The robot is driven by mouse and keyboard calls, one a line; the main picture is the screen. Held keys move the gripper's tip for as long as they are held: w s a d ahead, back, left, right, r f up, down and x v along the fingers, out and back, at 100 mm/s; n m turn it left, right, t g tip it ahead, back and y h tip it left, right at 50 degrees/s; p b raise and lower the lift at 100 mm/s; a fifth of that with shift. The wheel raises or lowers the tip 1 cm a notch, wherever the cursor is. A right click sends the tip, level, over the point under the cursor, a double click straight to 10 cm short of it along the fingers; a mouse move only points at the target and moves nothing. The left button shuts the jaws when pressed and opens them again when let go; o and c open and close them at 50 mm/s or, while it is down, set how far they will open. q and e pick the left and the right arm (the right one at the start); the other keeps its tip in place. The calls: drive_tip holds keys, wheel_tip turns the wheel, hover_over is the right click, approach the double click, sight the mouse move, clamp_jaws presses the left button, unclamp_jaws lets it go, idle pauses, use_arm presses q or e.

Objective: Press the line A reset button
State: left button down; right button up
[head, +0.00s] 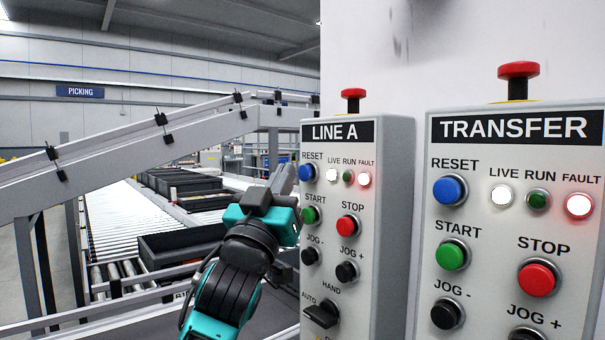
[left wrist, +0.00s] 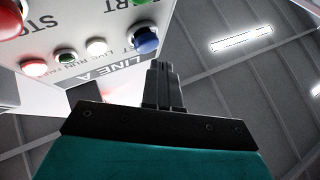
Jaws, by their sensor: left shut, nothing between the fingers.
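The LINE A panel (head: 384,225) is a grey box on the white wall. Its blue RESET button (head: 307,172) is at the top left and also shows in the left wrist view (left wrist: 146,41). My left gripper (head: 284,178) is shut and empty, its fingertips just left of the blue button in the head view. In the left wrist view the shut fingers (left wrist: 161,68) point toward the panel, with their tips close to the blue button. I cannot tell whether they touch it. My right gripper is not in view.
LINE A's green START (head: 310,215) and red STOP (head: 348,226) buttons sit below RESET. Its FAULT lamp (head: 364,179) glows. A similar TRANSFER panel (head: 513,127) stands to the right with its own blue button (head: 449,190). Conveyors with black trays (head: 180,243) lie at left.

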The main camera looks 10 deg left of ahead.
use_arm(q)
drive_tip(key=shift+w+d, duration=0.3)
drive_tip(key=shift+w+d, duration=0.55)
idle(1.4)
idle(0.3)
drive_tip(key=shift+s+a+p, duration=0.35)
drive_tip(key=shift+s+a, duration=0.45)
drive_tip(key=shift+s, duration=0.05)
drive_tip(key=s+a+p, duration=0.1)
drive_tip(key=s+a, duration=0.2)
drive_tip(key=shift+s+a+p, duration=0.3)
drive_tip(key=shift+p, duration=0.05)
